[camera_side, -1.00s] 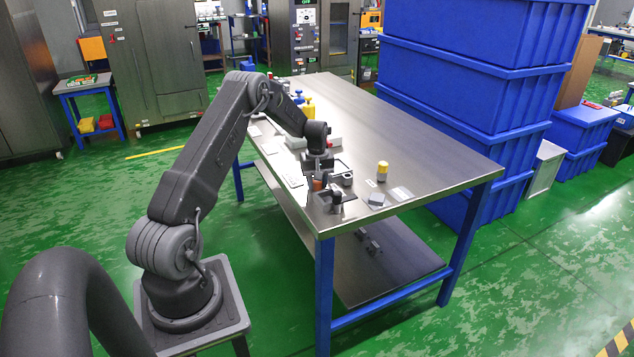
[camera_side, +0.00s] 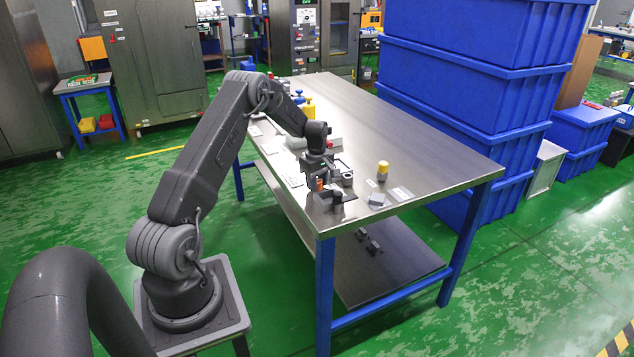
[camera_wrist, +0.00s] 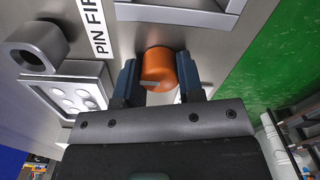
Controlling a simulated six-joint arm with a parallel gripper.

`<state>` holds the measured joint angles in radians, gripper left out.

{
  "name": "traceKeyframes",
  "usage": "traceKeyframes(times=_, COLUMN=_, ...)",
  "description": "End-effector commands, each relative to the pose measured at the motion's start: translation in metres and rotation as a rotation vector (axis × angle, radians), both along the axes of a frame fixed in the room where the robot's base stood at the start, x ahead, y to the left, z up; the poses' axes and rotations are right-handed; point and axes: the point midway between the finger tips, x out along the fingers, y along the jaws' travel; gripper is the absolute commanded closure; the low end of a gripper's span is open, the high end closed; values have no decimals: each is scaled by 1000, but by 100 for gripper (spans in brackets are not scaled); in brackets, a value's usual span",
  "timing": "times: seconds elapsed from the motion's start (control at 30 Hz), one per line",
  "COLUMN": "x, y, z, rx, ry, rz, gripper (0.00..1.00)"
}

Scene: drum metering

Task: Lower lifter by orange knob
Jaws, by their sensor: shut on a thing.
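The orange knob (camera_wrist: 159,70) is a short cylinder, seen at the upper middle of the wrist view. My gripper (camera_wrist: 158,82) has its two dark fingers shut on the knob, one on each side. In the side view my gripper (camera_side: 318,182) is low over the near end of the steel table, and the knob (camera_side: 320,184) shows only as a small orange patch. The lifter cannot be clearly made out; a grey metal part (camera_wrist: 180,14) lies just beyond the knob in the wrist view.
A grey ring-shaped part (camera_wrist: 31,58) and a plate with round pale discs (camera_wrist: 70,92) lie left of the knob. A yellow-topped cylinder (camera_side: 383,170) stands to the right on the steel table (camera_side: 430,150). Tall blue crates (camera_side: 470,70) stand behind the table.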

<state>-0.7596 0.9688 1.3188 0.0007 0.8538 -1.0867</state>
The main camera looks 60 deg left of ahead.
Motion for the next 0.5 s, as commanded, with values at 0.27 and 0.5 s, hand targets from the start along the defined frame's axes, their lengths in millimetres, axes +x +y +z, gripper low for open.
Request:
traceKeyframes(times=0.27, x=0, y=2, z=1, rx=3, ry=-3, rz=6, gripper=89)
traceKeyframes(times=0.5, x=0, y=1, z=1, rx=2, ry=-2, rz=4, gripper=47)
